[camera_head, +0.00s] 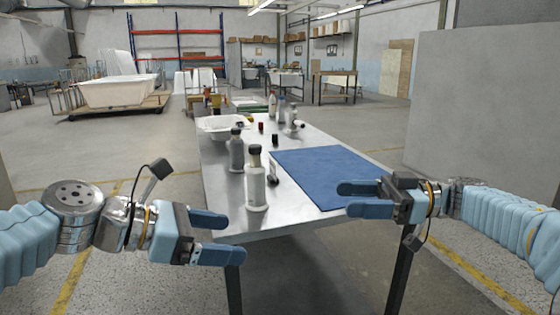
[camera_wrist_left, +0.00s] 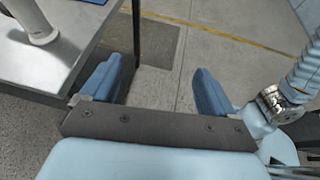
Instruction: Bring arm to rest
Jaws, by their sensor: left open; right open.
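My left gripper (camera_head: 228,237) is open and empty in the head view, in front of the table's near left corner. Its two blue fingers also show in the left wrist view (camera_wrist_left: 158,95), spread apart with only floor between them. My right gripper (camera_head: 352,198) is open and empty, with its fingers over the near right part of the blue mat (camera_head: 318,168). Whether its fingers touch the mat I cannot tell.
A metal table (camera_head: 222,190) stands between my arms. A white bottle with a dark cap (camera_head: 256,188) and a grey bottle (camera_head: 237,152) stand on its left side. A white tray (camera_head: 218,123) and several small items lie further back. A grey partition (camera_head: 480,120) stands at right.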

